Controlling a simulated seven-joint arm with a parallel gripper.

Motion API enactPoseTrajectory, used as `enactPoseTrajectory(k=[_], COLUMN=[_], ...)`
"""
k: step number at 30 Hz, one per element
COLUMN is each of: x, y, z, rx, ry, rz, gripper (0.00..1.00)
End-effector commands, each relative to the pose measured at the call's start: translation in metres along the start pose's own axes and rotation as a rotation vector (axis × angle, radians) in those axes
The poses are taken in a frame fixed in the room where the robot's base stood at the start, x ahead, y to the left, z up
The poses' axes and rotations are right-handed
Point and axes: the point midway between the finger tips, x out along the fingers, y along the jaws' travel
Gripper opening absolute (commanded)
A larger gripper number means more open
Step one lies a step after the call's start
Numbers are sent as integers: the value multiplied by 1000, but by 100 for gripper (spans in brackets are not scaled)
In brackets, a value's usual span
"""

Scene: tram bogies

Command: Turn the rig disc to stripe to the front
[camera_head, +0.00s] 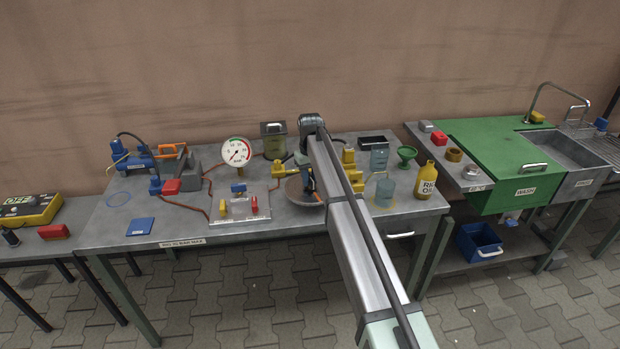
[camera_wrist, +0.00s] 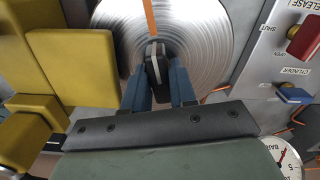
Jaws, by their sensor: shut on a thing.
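The rig disc (camera_wrist: 200,35) is a round, brushed-metal disc. A dark handle (camera_wrist: 153,55) with a pale band stands near the disc's middle. My gripper (camera_wrist: 160,82) has blue fingers, shut on this handle from both sides. In the head view my gripper (camera_head: 308,183) is over the disc, mostly behind my arm.
Yellow blocks (camera_wrist: 30,60) stand close beside the disc in the wrist view. A panel with red and blue levers (camera_head: 240,207) lies left of the disc in the head view. A dial gauge (camera_head: 236,152) stands behind. A yellow oil bottle (camera_head: 426,180) is at right.

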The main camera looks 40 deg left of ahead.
Motion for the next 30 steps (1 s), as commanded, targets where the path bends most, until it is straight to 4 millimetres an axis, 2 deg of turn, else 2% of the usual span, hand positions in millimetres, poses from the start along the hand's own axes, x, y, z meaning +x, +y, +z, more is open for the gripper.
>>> enactPoseTrajectory(k=[10, 21, 22, 28, 30], x=[0, 0, 0, 0, 0], y=[0, 0, 0, 0, 0], z=[0, 0, 0, 0, 0], rx=[222, 246, 246, 246, 245], ry=[0, 0, 0, 0, 0], rz=[0, 0, 0, 0, 0], gripper=[0, 0, 28, 47, 47])
